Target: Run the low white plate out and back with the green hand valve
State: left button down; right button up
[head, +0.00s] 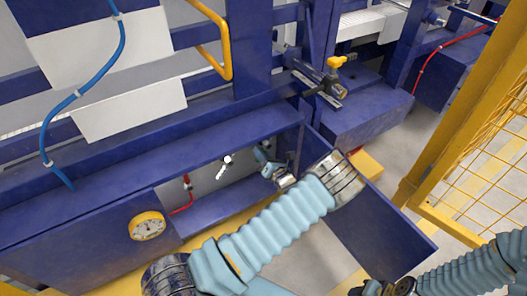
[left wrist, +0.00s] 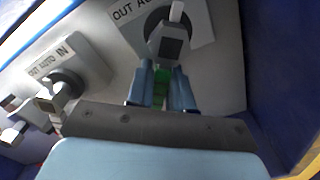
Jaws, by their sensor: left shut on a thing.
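My left gripper (head: 268,166) reaches into an open recess in the blue machine frame. In the left wrist view, its two blue fingers (left wrist: 164,88) are shut on the green handle (left wrist: 161,84) of a hand valve. The grey valve body (left wrist: 173,44) sits on a pale panel under a label reading "OUT AU…", partly covered. A white plate (head: 129,109) hangs low on the machine front at upper left, below a larger white panel (head: 100,48). Part of my right arm shows at the bottom right; its gripper (head: 371,288) is at the picture's edge and unclear.
A second valve (left wrist: 62,88) labelled "OUT AUTO IN" is left of the gripper. The blue door (head: 375,225) of the recess stands open on the right. A yellow mesh fence (head: 488,160) is at far right. A yellow gauge (head: 147,226) is on the lower front.

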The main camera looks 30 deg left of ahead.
pick_arm(q)
jog(key=shift+s+m, duration=0.15)
jog(key=shift+m, duration=0.35)
jog(key=c, duration=1.1)
grip_release()
jog(key=shift+r, duration=0.1)
jog(key=v, duration=1.3)
jog(key=shift+s+d, duration=0.25)
jog(key=shift+d, duration=0.05)
